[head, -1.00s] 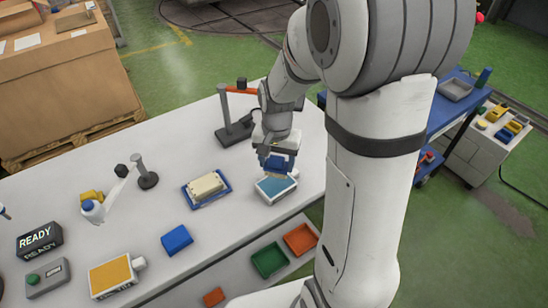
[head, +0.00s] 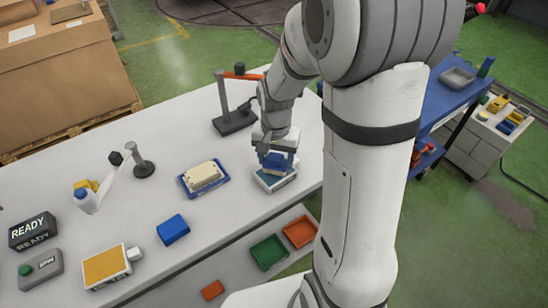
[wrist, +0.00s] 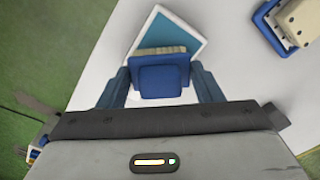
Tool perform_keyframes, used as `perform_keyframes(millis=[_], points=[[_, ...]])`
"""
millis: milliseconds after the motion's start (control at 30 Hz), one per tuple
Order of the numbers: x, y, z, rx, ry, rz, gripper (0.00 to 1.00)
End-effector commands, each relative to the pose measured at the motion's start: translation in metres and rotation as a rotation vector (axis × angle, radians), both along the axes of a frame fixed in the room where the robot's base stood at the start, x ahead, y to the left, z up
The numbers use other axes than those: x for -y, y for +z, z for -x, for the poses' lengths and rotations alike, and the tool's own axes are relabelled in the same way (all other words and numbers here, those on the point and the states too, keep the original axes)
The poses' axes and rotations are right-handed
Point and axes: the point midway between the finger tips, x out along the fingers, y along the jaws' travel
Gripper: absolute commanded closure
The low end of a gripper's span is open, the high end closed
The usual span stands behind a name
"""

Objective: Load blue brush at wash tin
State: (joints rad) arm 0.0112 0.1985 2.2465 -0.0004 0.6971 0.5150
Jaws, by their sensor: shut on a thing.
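My gripper (head: 276,158) is shut on the blue brush (head: 277,165) at the right part of the white table. In the wrist view the brush (wrist: 160,80) sits between the two fingers, its tan bristles toward the wash tin. The wash tin (head: 265,184) is a white tray with a blue-teal inside, directly below the gripper. It also shows in the wrist view (wrist: 185,28), partly hidden behind the brush. I cannot tell whether the bristles touch the tin.
A cream block (head: 203,174) sits on a blue tray left of the tin. A blue block (head: 173,229), a yellow-topped box (head: 106,267) and a READY sign (head: 33,231) stand further left. A post with an orange arm (head: 234,115) stands behind the gripper. Green and orange bins (head: 268,252) lie below the front edge.

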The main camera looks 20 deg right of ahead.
Motion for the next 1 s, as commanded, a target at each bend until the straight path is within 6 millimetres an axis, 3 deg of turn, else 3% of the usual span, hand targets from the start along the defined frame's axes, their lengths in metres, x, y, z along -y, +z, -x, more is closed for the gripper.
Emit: perform_keyframes(millis=[1000], points=[[-0.001, -0.009, 0.000, 0.000, 0.002, 0.000, 0.59]])
